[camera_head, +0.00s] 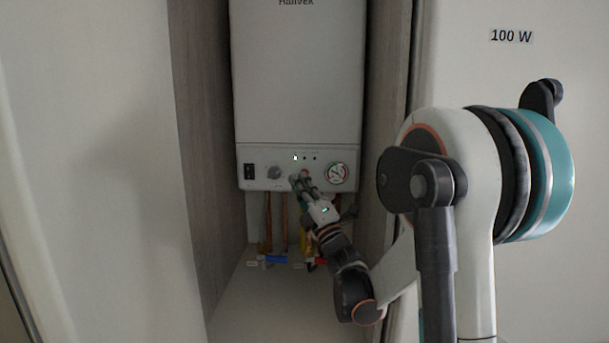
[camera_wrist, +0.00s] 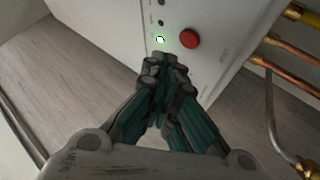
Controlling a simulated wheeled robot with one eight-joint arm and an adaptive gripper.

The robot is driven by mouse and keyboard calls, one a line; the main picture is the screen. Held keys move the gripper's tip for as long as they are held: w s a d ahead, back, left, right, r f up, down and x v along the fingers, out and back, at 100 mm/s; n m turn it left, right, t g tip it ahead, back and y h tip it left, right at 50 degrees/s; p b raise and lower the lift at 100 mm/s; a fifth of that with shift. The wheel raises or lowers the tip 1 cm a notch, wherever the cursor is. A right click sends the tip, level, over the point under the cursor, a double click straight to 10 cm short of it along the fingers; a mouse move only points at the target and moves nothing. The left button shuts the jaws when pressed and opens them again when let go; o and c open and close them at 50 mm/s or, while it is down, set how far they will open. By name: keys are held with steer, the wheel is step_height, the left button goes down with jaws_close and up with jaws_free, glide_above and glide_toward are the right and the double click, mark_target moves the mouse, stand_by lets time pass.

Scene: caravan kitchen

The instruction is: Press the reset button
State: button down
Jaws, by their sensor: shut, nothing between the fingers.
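The white boiler (camera_head: 298,75) hangs in a narrow recess, with a control panel along its lower edge. In the wrist view a round red button (camera_wrist: 189,38) sits on the panel beside a lit indicator (camera_wrist: 160,40). My gripper (camera_head: 299,180) is shut and empty at the panel's lower middle, between two dials. In the wrist view the gripper's tips (camera_wrist: 168,66) are just below and left of the red button. I cannot tell whether they touch the panel.
A black switch (camera_head: 248,171) and a grey knob (camera_head: 274,172) are left of my gripper; a round gauge (camera_head: 338,173) is to its right. Copper pipes (camera_head: 284,225) and a blue valve handle (camera_head: 276,259) are below. Wooden side walls (camera_head: 208,130) close in the recess.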

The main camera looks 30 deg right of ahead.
steer(key=shift+s+a, duration=0.6)
steer(key=shift+s, duration=0.35)
steer(key=shift+s+a, duration=0.6)
steer(key=shift+s, duration=0.3)
